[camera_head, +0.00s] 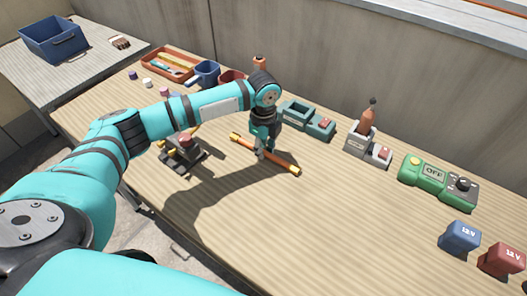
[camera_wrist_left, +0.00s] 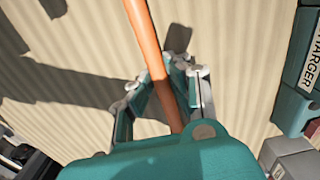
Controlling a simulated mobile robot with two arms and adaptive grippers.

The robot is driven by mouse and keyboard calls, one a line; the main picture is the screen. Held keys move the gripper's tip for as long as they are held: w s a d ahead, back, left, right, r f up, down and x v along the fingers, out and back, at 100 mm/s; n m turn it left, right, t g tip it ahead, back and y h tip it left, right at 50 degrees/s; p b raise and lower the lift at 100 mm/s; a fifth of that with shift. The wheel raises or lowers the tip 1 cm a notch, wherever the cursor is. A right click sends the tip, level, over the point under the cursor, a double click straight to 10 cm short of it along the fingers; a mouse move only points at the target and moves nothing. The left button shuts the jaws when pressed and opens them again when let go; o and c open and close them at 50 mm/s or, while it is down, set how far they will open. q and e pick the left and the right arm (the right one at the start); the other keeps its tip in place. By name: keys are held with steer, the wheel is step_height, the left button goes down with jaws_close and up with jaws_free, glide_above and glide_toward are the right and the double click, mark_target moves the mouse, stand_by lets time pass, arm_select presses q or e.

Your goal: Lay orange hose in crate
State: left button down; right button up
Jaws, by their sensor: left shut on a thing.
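The orange hose (camera_head: 281,164) is a thin, straight-looking length with yellow ends, over the middle of the wooden table. My left gripper (camera_head: 262,153) points down and is shut around it near its middle. In the left wrist view the hose (camera_wrist_left: 146,38) runs between the fingers of the left gripper (camera_wrist_left: 168,85). I cannot tell whether the hose touches the tabletop or hangs just above it. The blue crate (camera_head: 62,51) stands on a separate table at the far left; no contents show inside. My right gripper is not in view.
A tool stand (camera_head: 183,155) is left of the hose. An orange tray (camera_head: 168,64), blue bin (camera_head: 206,73) and red container (camera_head: 233,78) line the back. A charger (camera_head: 320,127), green meter (camera_head: 424,174) and battery blocks (camera_head: 460,238) stand right. The front tabletop is clear.

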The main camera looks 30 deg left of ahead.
arm_select(q)
steer(key=shift+r, duration=0.1)
step_height(320, 180, up, 18)
steer(key=p, duration=0.7)
steer(key=s+d+f+n+b, duration=0.2)
steer(key=s+d+n, duration=0.1)
steer(key=s+n, duration=0.5)
steer(key=s+d+f+n+b, duration=0.2)
steer(key=s+d+n, duration=0.1)
steer(key=s+n, duration=0.5)
steer(key=n, duration=0.3)
steer(key=shift+s+n, duration=0.3)
steer(key=shift+s, duration=0.05)
